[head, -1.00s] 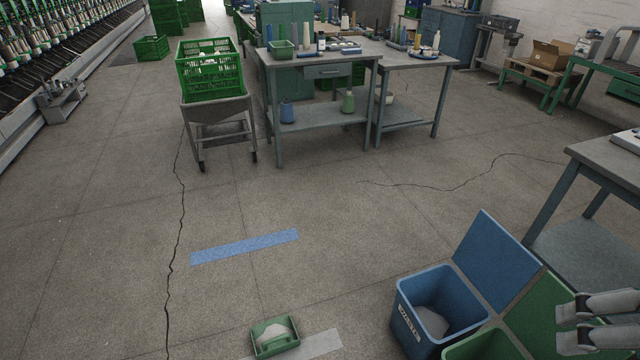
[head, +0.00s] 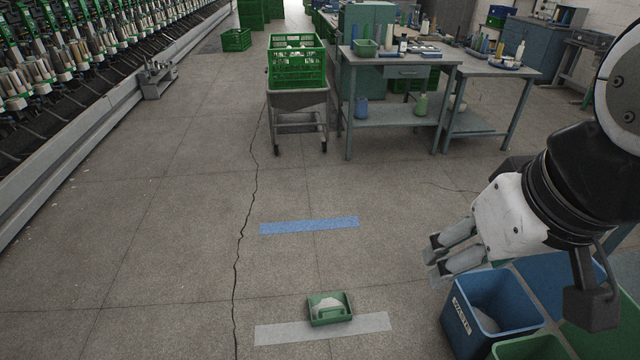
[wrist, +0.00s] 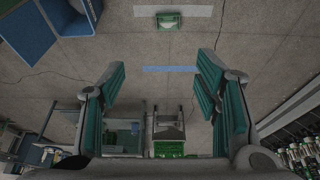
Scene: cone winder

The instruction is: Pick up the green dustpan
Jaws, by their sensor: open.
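The green dustpan (head: 329,308) lies on the floor in the lower middle of the head view, on the edge of a pale floor strip. A whitish heap or part shows inside it. It also shows small at the top of the wrist view (wrist: 168,21). My gripper (head: 433,259) is at the right of the head view, above the floor and to the right of the dustpan, well apart from it. In the wrist view its two fingers (wrist: 160,85) stand wide apart with nothing between them.
A blue waste bin (head: 490,312) and a green bin (head: 530,347) stand right of the dustpan, below my arm. A blue tape strip (head: 309,225) marks the floor. A cart with a green crate (head: 297,66) and workbenches (head: 400,62) stand farther back. Floor around the dustpan is clear.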

